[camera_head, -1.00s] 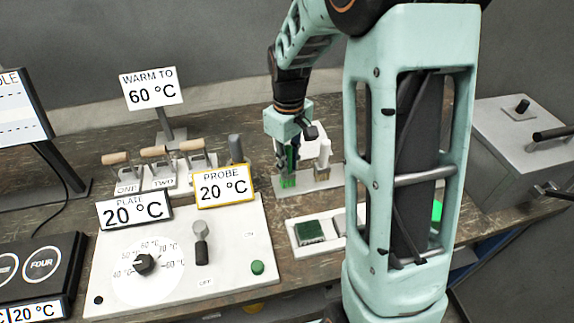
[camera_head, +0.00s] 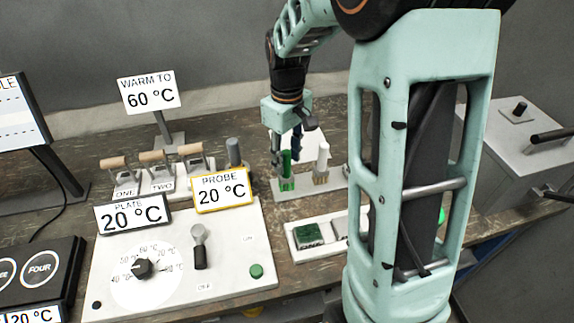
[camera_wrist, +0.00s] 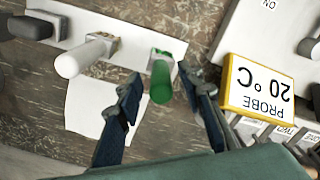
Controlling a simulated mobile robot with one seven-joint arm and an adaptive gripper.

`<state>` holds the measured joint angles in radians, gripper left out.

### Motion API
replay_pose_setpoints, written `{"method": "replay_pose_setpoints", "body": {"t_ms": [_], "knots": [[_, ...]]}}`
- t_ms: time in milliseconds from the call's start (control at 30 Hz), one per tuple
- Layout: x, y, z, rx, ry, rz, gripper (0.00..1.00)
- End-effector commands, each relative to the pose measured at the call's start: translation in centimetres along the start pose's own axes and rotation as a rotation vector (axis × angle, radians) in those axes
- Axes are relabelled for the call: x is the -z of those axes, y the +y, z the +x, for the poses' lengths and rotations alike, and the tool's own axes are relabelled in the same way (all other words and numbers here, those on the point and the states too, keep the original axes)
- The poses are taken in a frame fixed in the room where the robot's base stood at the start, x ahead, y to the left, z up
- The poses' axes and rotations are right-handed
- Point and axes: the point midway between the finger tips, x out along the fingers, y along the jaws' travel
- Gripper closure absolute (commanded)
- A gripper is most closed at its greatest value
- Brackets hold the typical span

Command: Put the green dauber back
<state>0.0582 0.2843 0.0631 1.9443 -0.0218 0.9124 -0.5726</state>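The green dauber (camera_head: 287,172) stands upright at the rack (camera_head: 335,184), with its base on the rack's strip. In the wrist view the green dauber (camera_wrist: 161,82) shows between the two spread fingers, with a gap on each side. My gripper (camera_head: 284,150) is open over the dauber's upper part; its fingers also show in the wrist view (camera_wrist: 165,90). A white dauber (camera_head: 321,162) stands beside the green one on the same rack; it also shows in the wrist view (camera_wrist: 80,57).
A pad tray (camera_head: 292,240) with a green pad (camera_head: 308,232) is in front. The probe sign (camera_head: 221,189), control box (camera_head: 235,240) and wooden-handled levers (camera_head: 152,157) stand to the left.

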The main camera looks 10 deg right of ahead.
Motion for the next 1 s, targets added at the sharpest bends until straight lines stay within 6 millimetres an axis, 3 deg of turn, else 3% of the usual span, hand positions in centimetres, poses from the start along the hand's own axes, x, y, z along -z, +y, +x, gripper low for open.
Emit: {"method": "replay_pose_setpoints", "body": {"t_ms": [200,400,600,1000], "knots": [[0.1,0.1,-5.0,-0.003,0.004,0.0,0.65],[0.1,0.1,-7.9,-0.001,0.002,0.0,0.65],[0.0,0.0,-8.8,0.0,0.0,0.0,0.65],[0.0,0.0,-8.8,0.0,-0.001,0.0,0.65]]}}
